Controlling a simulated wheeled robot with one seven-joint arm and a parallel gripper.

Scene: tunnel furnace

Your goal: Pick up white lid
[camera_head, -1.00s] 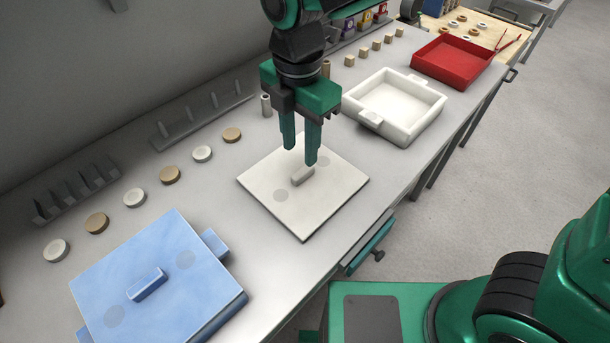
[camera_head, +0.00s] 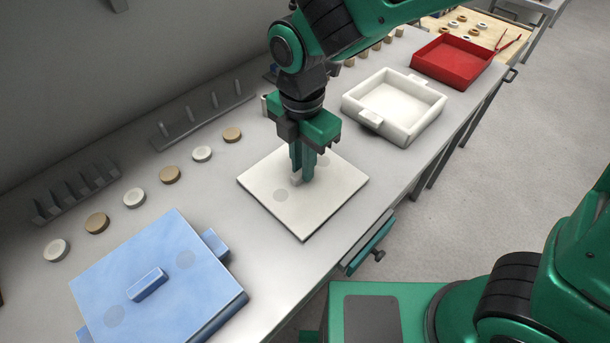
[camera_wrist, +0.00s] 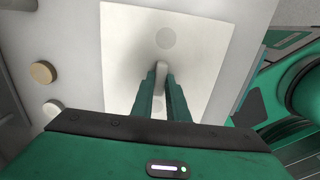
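The white lid (camera_head: 275,200) is a flat square plate with a small raised grip bar (camera_head: 296,180) in its middle and round grey spots. It lies flat on the grey bench. My gripper (camera_head: 302,178) points down over the lid's middle, its green fingers close together at the bar. In the wrist view my gripper (camera_wrist: 162,75) has one finger on each side of the bar (camera_wrist: 162,73) and looks shut on it. The fingers hide part of the bar in the head view. The lid (camera_wrist: 125,50) shows no visible lift off the bench.
A blue lidded box (camera_head: 180,300) stands at the front left. A white open tray (camera_head: 425,125) and a red tray (camera_head: 455,60) stand to the right. Several round discs (camera_head: 169,175) line the back, near small racks (camera_head: 75,200). Bench is clear around the lid.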

